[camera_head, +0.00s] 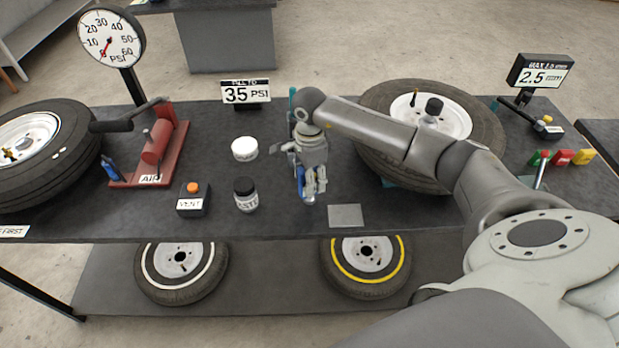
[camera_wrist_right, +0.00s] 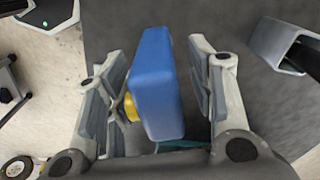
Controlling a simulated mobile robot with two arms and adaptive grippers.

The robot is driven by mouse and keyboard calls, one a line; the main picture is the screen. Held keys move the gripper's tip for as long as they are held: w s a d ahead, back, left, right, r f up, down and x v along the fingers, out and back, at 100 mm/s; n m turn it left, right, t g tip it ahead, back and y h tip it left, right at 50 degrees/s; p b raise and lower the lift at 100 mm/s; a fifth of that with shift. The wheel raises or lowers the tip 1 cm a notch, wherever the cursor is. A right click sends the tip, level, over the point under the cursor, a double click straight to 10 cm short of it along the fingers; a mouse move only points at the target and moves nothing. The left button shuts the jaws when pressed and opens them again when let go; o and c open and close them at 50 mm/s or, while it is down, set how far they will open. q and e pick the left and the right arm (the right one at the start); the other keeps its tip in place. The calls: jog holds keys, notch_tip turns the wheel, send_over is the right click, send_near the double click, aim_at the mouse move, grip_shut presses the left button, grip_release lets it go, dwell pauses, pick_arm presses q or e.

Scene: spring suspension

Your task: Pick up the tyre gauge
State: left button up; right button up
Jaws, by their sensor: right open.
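My right gripper (camera_head: 311,195) points down over the middle of the dark bench. It also shows in the right wrist view (camera_wrist_right: 158,95), with its two fingers apart. A blue block-like body (camera_wrist_right: 158,82) with a small yellow part stands between the fingers, with visible gaps on both sides. It looks like the tyre gauge, but I cannot be sure. In the head view, only a little blue (camera_head: 299,180) shows beside the fingers; the gripper hides the rest. My left gripper is not in view.
A black-lidded jar (camera_head: 245,196), a white tub (camera_head: 244,149) and the VENT box (camera_head: 192,205) stand left of the gripper. A large tyre (camera_head: 480,125) lies to the right. A grey plate (camera_head: 346,215) lies near the front edge. The red air pump (camera_head: 157,145) is further left.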

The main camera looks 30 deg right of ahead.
jog(key=shift+f, duration=1.2)
grip_shut()
jog(key=shift+r, duration=0.2)
